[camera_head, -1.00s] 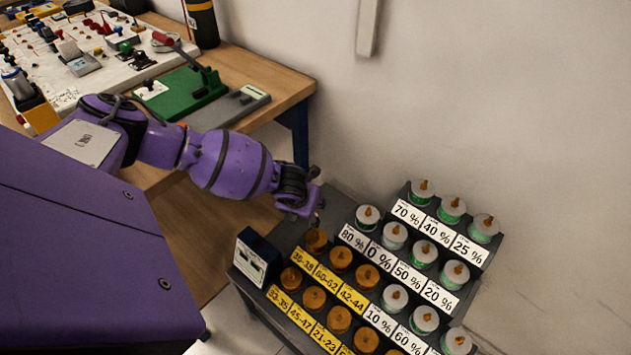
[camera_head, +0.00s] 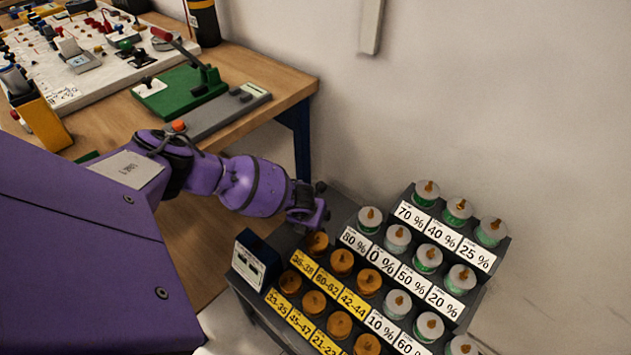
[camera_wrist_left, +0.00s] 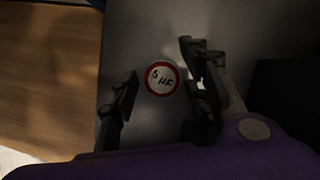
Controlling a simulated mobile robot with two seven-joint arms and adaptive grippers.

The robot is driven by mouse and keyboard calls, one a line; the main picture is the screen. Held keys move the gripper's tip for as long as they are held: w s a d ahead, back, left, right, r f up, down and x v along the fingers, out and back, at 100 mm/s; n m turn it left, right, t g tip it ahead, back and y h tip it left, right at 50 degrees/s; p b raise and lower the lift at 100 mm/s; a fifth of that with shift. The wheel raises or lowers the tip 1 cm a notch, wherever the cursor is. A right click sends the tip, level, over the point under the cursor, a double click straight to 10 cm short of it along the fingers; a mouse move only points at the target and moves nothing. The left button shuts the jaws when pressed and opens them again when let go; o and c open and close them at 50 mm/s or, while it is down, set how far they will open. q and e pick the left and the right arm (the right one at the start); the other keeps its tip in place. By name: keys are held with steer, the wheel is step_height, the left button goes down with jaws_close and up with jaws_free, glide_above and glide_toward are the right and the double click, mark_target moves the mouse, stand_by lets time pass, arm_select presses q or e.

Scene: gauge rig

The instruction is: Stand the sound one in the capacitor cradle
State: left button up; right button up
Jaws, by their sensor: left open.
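A round disc marked "5 µF" (camera_wrist_left: 162,78), white with a red rim, shows in the left wrist view, lying over a dark grey surface. It looks like the top of a capacitor; its sides are hidden. My left gripper (camera_wrist_left: 160,88) is open, with one finger left of the disc and the other right of it, and a gap shows on both sides. In the head view my left gripper (camera_head: 314,214) is over the back left corner of the dark rack, and the disc is hidden there. I cannot make out the capacitor cradle. My right gripper is not seen.
The stepped rack (camera_head: 462,296) carries several orange and green-and-grey cylinders with yellow and white labels, close to my gripper. A dark blue box (camera_head: 255,262) stands at its left. The wooden bench (camera_head: 285,92) holds a green base (camera_head: 182,92) and a white board (camera_head: 105,68).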

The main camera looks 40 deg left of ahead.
arm_select(q)
jaws_close()
steer(key=shift+r, duration=0.1)
